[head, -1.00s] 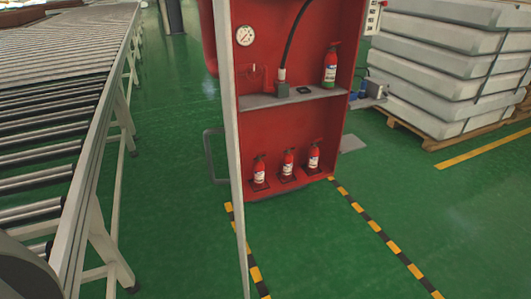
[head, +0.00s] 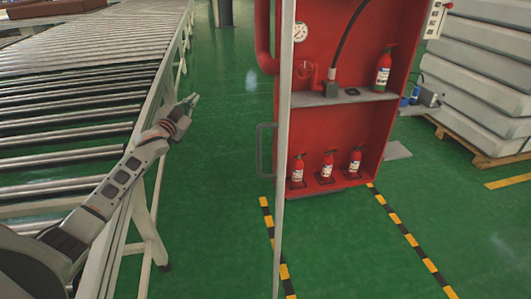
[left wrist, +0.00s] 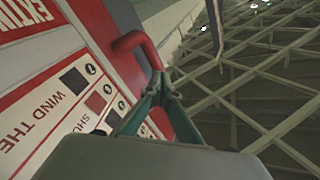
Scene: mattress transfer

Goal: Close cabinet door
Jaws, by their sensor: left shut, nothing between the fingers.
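The red cabinet (head: 335,130) stands open ahead of me. Its door (head: 284,170) is swung out toward me and seen almost edge-on, as a thin pale strip. A grey handle (head: 261,150) sticks out on the door's left side. My left gripper (head: 190,103) is shut and empty, left of the door and apart from the handle in the head view. In the left wrist view the fingertips (left wrist: 156,84) are together, in front of a red and white panel with printed instructions (left wrist: 70,95) and a red bent bar (left wrist: 138,45). My right gripper is not in view.
A roller conveyor (head: 90,95) runs along the left, beneath my left arm. Several fire extinguishers, one on the shelf (head: 383,70), are inside the cabinet. Stacked pale mattresses (head: 480,85) stand at the right. Green floor is clear between conveyor and door.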

